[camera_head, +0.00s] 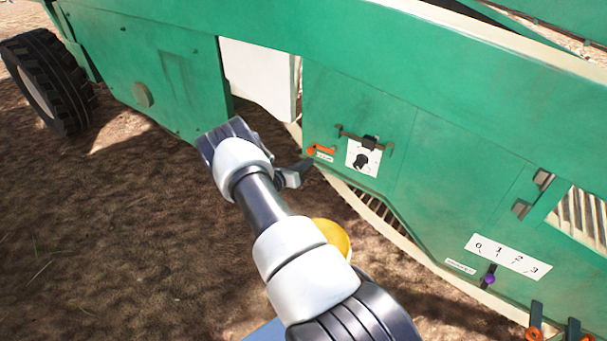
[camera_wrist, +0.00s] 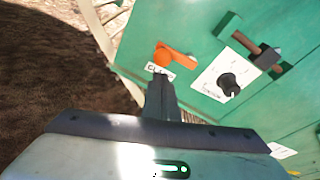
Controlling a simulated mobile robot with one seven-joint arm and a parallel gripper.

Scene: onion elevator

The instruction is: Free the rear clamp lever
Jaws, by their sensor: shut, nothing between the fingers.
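A small orange lever (camera_head: 321,149) sits on the green side panel, and it also shows in the wrist view (camera_wrist: 174,54). A white label (camera_wrist: 160,71) below it seems to begin with "CL"; my fingers hide part of it. I cannot tell whether this is the rear clamp lever. My gripper (camera_head: 304,167) is shut and empty, just below the lever. In the wrist view its fingertips (camera_wrist: 160,80) point up at the label, below the orange lever. I cannot tell whether they touch the panel.
Right of the lever are a black knob on a white plate (camera_head: 361,160) and a rod with a black block (camera_head: 370,142). A 0–3 scale (camera_head: 508,257), a purple knob (camera_head: 489,280) and dark handles with orange bases (camera_head: 535,320) are at lower right. Bare soil lies left.

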